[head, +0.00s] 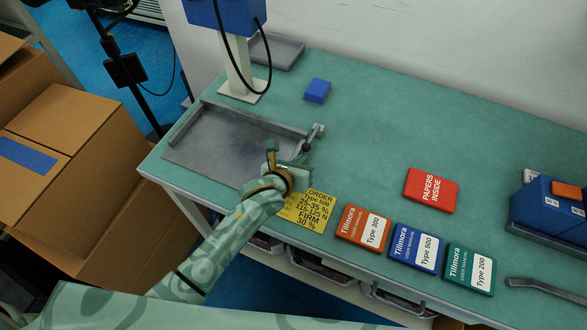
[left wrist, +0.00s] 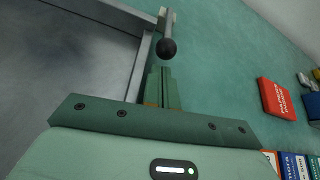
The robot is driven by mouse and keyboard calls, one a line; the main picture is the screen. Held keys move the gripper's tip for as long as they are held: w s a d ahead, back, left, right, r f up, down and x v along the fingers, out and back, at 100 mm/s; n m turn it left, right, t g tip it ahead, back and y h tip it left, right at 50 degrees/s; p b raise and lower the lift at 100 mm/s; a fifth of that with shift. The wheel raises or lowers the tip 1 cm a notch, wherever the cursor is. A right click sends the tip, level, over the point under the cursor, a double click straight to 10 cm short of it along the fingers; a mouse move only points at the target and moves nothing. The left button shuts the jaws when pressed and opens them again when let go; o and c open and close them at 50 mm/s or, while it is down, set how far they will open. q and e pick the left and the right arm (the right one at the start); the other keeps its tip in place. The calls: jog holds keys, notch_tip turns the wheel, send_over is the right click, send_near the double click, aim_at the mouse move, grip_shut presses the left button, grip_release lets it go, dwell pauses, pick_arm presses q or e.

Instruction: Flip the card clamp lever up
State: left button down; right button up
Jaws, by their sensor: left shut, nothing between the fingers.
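The card clamp lever (head: 314,135) sits at the right corner of the grey metal tray. In the left wrist view its dark ball knob (left wrist: 167,48) hangs from a pale arm, just beyond my fingertips. My left gripper (head: 301,158) is shut and empty, close to the knob on its near side. Its closed fingers (left wrist: 163,85) point at the knob in the left wrist view; I cannot tell whether they touch it. A yellow order card (head: 308,212) lies on the bench, partly behind my left wrist. My right gripper is not in view.
The grey tray (head: 200,151) lies left of the gripper. A blue block (head: 317,90) is behind. Manuals, including an orange one (head: 363,228), line the front edge; a red papers box (head: 431,190) lies behind them. The green bench middle is free.

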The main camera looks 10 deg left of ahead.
pick_arm(q)
jog(key=shift+x, duration=0.9)
jog(key=shift+r, duration=0.1)
